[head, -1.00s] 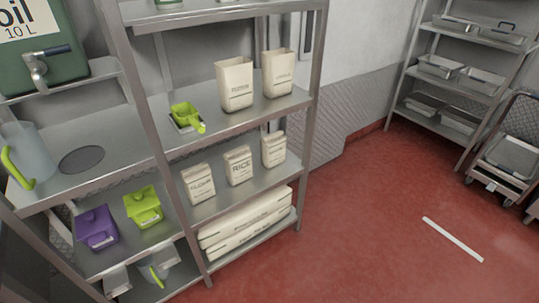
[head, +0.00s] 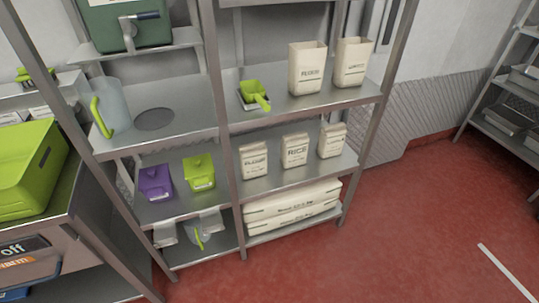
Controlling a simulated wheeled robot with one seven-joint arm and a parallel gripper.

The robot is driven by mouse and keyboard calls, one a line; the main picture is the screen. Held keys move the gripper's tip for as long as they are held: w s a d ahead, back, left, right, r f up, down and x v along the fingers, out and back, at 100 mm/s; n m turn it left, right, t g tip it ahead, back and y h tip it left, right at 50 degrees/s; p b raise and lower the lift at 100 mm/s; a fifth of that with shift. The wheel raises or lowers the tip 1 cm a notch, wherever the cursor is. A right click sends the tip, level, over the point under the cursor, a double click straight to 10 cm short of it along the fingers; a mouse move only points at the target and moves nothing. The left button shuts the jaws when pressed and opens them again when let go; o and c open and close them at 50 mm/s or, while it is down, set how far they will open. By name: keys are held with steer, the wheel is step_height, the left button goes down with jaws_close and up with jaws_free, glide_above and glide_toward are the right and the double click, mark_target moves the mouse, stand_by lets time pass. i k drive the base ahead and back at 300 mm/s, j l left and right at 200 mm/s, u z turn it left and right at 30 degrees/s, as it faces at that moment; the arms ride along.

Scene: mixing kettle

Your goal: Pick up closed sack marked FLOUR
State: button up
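The closed sack marked FLOUR (head: 254,161) stands upright on the middle shelf of the right rack bay, at the left of a row of three closed sacks. The RICE sack (head: 295,151) stands in the middle of that row. A third closed sack (head: 331,141), its label too small to read, stands at the right. On the shelf above, an open-topped sack (head: 306,70) also seems marked FLOUR, with another open-topped sack (head: 352,62) beside it. My gripper is not in view.
A green scoop (head: 255,95) lies on the upper shelf. Large flat sacks (head: 292,205) lie on the bottom shelf. Rack posts (head: 362,150) flank the bay. Purple (head: 155,183) and green (head: 199,172) containers stand in the left bay. The red floor (head: 400,240) in front is clear.

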mark_target(252, 157)
steer(key=i+l+u, duration=0.15)
steer(key=u, duration=0.95)
steer(key=i+l+u, duration=0.2)
steer(key=l+u, duration=0.15)
steer(key=l, duration=0.5)
steer(key=i+l+u, duration=0.1)
steer(key=l+u, duration=0.3)
steer(key=l, duration=0.5)
steer(key=l+u, duration=0.35)
steer(key=l, duration=0.55)
steer(key=k+l, duration=0.1)
steer(key=l, duration=1.3)
steer(key=k+u, duration=0.05)
